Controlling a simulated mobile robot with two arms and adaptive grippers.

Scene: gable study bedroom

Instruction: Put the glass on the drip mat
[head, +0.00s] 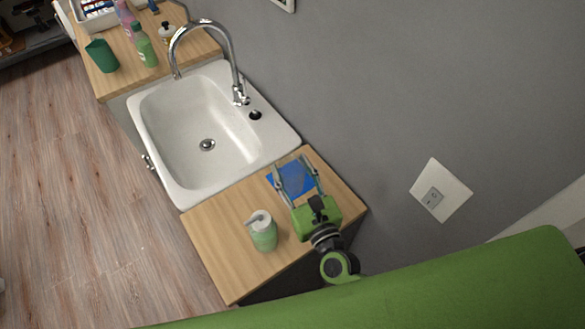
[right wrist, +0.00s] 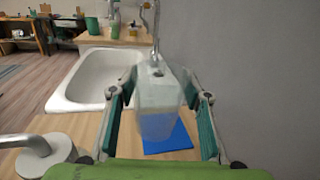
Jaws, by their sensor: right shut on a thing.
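My right gripper (head: 296,168) is at the wooden counter right of the sink, its fingers on either side of a clear glass. In the right wrist view the glass (right wrist: 158,100) is upright between the two finger pads and my right gripper (right wrist: 160,105) is shut on it. The blue drip mat (head: 283,186) lies flat on the counter under the fingers; it also shows in the right wrist view (right wrist: 181,140), partly behind the glass. I cannot tell whether the glass base touches the mat. In the head view the glass barely shows. My left gripper is not in view.
A green soap dispenser (head: 264,236) stands on the counter near my right gripper. The white sink (head: 187,118) with its tall tap (head: 236,70) is beyond. A green cup (head: 102,56) and bottles (head: 146,50) stand on the far counter. A grey wall bounds the right.

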